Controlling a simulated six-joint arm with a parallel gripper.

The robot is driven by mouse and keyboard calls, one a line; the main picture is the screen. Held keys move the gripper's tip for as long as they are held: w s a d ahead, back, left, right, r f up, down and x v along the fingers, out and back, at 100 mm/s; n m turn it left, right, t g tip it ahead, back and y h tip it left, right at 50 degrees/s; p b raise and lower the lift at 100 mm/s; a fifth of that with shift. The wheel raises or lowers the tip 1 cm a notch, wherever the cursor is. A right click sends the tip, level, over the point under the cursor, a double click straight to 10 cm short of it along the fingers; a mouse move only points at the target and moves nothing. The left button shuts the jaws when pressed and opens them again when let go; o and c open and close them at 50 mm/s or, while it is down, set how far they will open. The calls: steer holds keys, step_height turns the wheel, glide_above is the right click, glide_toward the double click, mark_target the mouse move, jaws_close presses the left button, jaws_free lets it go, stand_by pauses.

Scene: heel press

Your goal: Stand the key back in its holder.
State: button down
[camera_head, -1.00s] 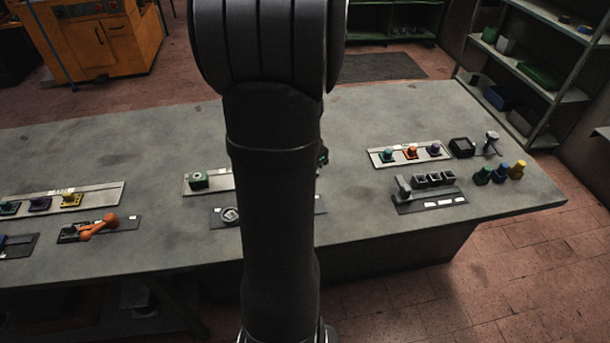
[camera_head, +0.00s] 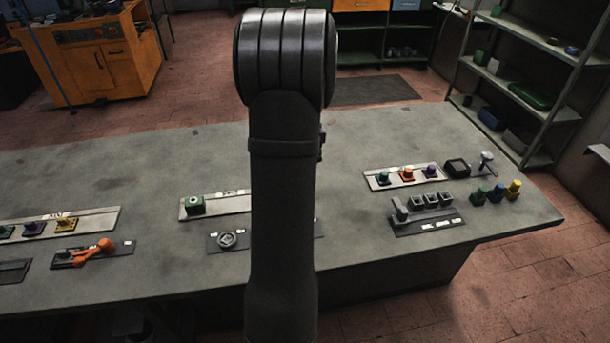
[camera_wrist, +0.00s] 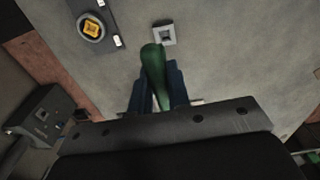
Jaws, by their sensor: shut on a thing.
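In the wrist view my gripper (camera_wrist: 158,76) has two blue fingers shut on a long green thing (camera_wrist: 153,62) with a rounded end, apparently the key. The green thing extends past the fingertips towards a small pale square block (camera_wrist: 157,38) with a dark square opening, apparently the holder. The key's rounded end appears just below and left of the block in the picture; whether they touch I cannot tell. In the head view my arm hides the gripper, the key and the block.
In the wrist view a round grey fitting with a yellow centre (camera_wrist: 93,28) sits on a dark plate at upper left. In the head view, plates with coloured pieces stand left and right on the grey bench (camera_head: 340,250). Bare bench lies around the square block.

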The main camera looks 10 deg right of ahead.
steer(key=shift+w+d+f, duration=0.2)
steer(key=shift+w, duration=0.25)
steer(key=shift+f, duration=2.2)
steer(key=shift+f, duration=0.75)
steer(key=c, duration=1.3)
jaws_free()
steer(key=shift+r, duration=0.1)
step_height(320, 180, up, 17)
steer(key=shift+a+r, duration=0.1)
steer(key=shift+r, duration=0.05)
